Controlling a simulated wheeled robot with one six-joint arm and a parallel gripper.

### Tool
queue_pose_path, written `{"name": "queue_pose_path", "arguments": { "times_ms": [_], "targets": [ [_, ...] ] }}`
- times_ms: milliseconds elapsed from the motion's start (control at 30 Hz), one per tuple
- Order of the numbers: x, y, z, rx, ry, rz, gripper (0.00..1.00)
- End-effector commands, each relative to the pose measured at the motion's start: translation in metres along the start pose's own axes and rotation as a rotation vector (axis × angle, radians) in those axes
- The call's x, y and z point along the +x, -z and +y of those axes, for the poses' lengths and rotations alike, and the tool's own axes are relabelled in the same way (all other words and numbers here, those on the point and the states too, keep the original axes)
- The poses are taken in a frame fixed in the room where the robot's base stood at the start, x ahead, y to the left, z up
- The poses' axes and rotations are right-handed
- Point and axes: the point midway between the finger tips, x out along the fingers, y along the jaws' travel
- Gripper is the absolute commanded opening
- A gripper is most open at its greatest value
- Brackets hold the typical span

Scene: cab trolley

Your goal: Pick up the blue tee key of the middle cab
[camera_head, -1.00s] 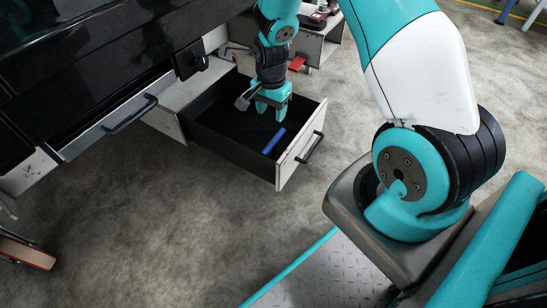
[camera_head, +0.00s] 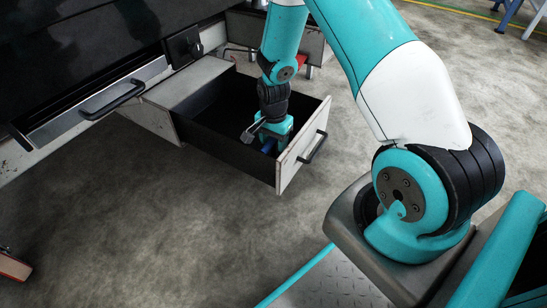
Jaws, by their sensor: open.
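The blue tee key (camera_head: 267,145) lies in the open drawer (camera_head: 225,145), near its front panel. Only a small blue part of it shows beside my gripper. My gripper (camera_head: 273,147) points down inside the drawer, right at the key. Its fingers are open, and their tips are mostly hidden by the gripper body and the drawer's depth. I cannot tell whether the key lies between the fingers or just beside them.
The drawer's light front panel (camera_head: 300,150) with a dark handle (camera_head: 313,148) stands close to my gripper. A closed drawer with a handle (camera_head: 115,102) is at the left. The grey floor (camera_head: 180,240) in front is clear.

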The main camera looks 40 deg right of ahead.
Motion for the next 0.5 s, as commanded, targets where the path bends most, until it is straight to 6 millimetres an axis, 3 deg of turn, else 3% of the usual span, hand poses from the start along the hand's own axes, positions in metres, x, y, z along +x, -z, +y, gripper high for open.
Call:
{"name": "queue_pose_path", "arguments": {
  "times_ms": [33,267,400,500],
  "targets": [
    [0.0072,0.0,-0.0003,0.0,0.001,0.0,0.53],
    [0.0049,0.0001,-0.0004,0.0,0.001,0.001,0.51],
    [0.0048,0.0,-0.0004,0.0,0.001,0.001,0.18],
    [0.0048,0.0,-0.0004,0.0,0.001,0.001,0.0]
  ]
}}
